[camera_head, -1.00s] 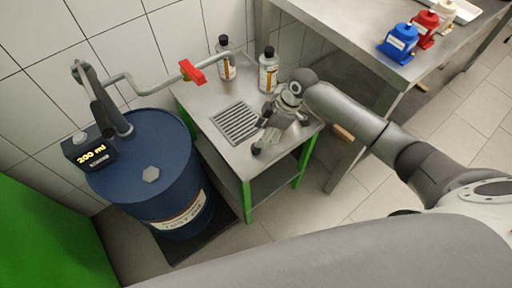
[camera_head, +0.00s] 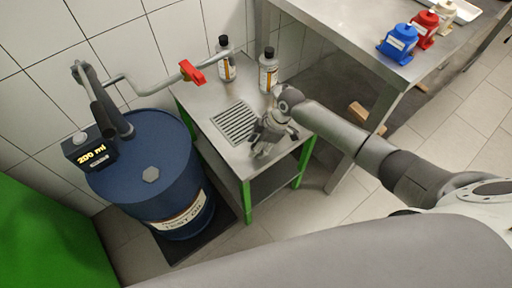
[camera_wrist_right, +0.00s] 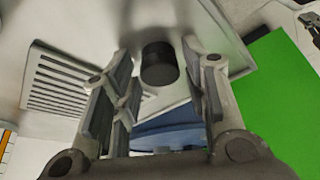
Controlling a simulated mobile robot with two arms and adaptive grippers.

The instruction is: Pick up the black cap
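The black cap (camera_wrist_right: 159,63) is a short dark cylinder on the steel table, seen between the finger lines of my right gripper in the right wrist view. In the head view I cannot make it out apart from the gripper. My right gripper (camera_wrist_right: 157,85) is open. Its two fingers stand on either side of the cap, with visible gaps, and do not touch it. In the head view the right gripper (camera_head: 263,147) points down over the front part of the small table. My left gripper is not in view.
The small steel table (camera_head: 202,98) has a drain grate (camera_head: 235,122) and two bottles, a left one (camera_head: 226,67) and a right one (camera_head: 268,76). A blue drum (camera_head: 150,205) with a pump stands at left. A larger workbench (camera_head: 345,30) stands at right.

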